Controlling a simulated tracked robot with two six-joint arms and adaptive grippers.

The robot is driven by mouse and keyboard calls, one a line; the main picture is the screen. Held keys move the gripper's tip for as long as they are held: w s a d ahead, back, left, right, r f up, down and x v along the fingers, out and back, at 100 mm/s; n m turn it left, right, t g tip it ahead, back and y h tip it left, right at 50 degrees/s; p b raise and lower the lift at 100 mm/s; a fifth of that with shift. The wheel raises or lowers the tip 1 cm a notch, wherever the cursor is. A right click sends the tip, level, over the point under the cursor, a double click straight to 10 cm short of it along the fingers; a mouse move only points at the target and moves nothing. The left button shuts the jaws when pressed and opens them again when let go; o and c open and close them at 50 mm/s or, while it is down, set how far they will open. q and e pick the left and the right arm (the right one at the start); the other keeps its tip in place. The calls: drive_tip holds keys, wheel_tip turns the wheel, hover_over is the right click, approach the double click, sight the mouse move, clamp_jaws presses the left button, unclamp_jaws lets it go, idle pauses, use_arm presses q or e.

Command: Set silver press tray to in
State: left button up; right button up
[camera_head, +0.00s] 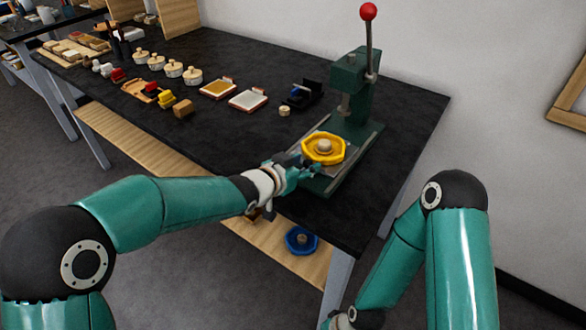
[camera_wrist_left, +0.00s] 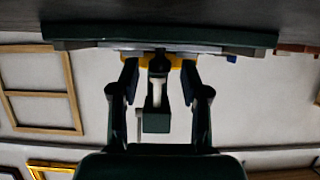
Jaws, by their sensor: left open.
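The green press (camera_head: 350,95) stands at the right end of the black table, its red-knobbed lever (camera_head: 368,12) upright. The silver tray (camera_head: 350,150) lies on the press base, in front of the column. A yellow octagonal piece with a pale round knob (camera_head: 324,147) sits on it. My left gripper (camera_head: 305,170) is open at the tray's near-left edge. In the left wrist view, which is upside down, its fingers (camera_wrist_left: 158,68) are spread before the yellow piece (camera_wrist_left: 176,61) and tray edge (camera_wrist_left: 205,48). I cannot tell whether they touch.
A white-topped pad (camera_head: 248,100), a yellow-topped pad (camera_head: 217,89) and a dark stamp-like device (camera_head: 303,93) lie left of the press. Several lidded pots stand farther left. A blue piece (camera_head: 301,240) is on the lower shelf. The table's near edge runs under my left arm.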

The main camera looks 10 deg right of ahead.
use_arm(q)
drive_tip(key=v, duration=1.1)
drive_tip(key=shift+a, duration=0.25)
drive_tip(key=shift+s, duration=0.1)
